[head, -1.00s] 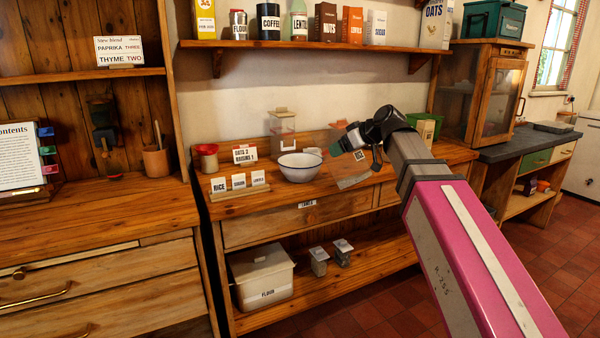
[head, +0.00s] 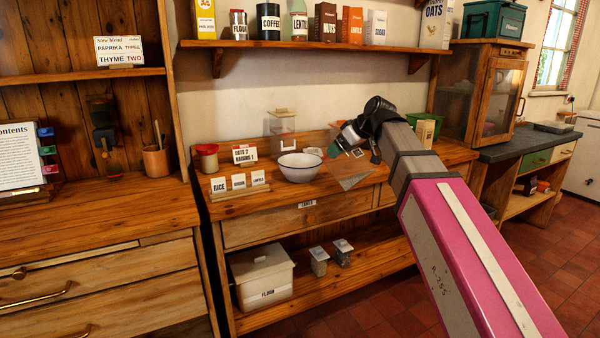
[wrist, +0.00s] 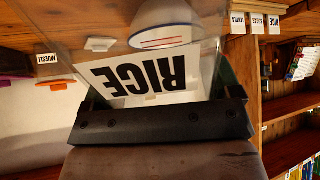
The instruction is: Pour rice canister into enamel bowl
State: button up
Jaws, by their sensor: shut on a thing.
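The rice canister (head: 350,179) is a clear box with a white label; it hangs in my gripper (head: 343,150), just right of the bowl. It looks tilted. In the wrist view the canister's RICE label (wrist: 138,76) shows upside down between the fingers of my gripper (wrist: 162,98), which is shut on it. The white enamel bowl (head: 299,173) stands on the wooden counter, left of the canister. It also shows through the clear wall in the wrist view (wrist: 160,27). I cannot tell how much rice is in the canister or whether the bowl holds any.
Another clear canister (head: 281,123) stands behind the bowl. A card rack (head: 240,191) and a red-lidded jar (head: 207,160) are to its left. A shelf (head: 310,45) of labelled containers runs above. A lidded flour bin (head: 263,281) sits below.

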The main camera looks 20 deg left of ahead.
jog(key=shift+w+a+f+h, duration=0.1)
jog(key=shift+a+f+h, duration=0.1)
jog(key=shift+h, duration=0.2)
jog(key=shift+d, duration=0.1)
jog(key=shift+a+f+g+h, duration=0.35)
jog(key=shift+g+h, duration=0.15)
jog(key=shift+h, duration=0.3)
jog(key=shift+w, duration=0.1)
jog(key=shift+w+a+f+h, duration=0.15)
jog(key=shift+a+f+h, duration=0.3)
jog(key=shift+h, duration=0.15)
jog(key=shift+w+a+r+g+h, duration=0.2)
jog(key=shift+a+r+g+h, duration=0.3)
jog(key=shift+r+h, duration=0.2)
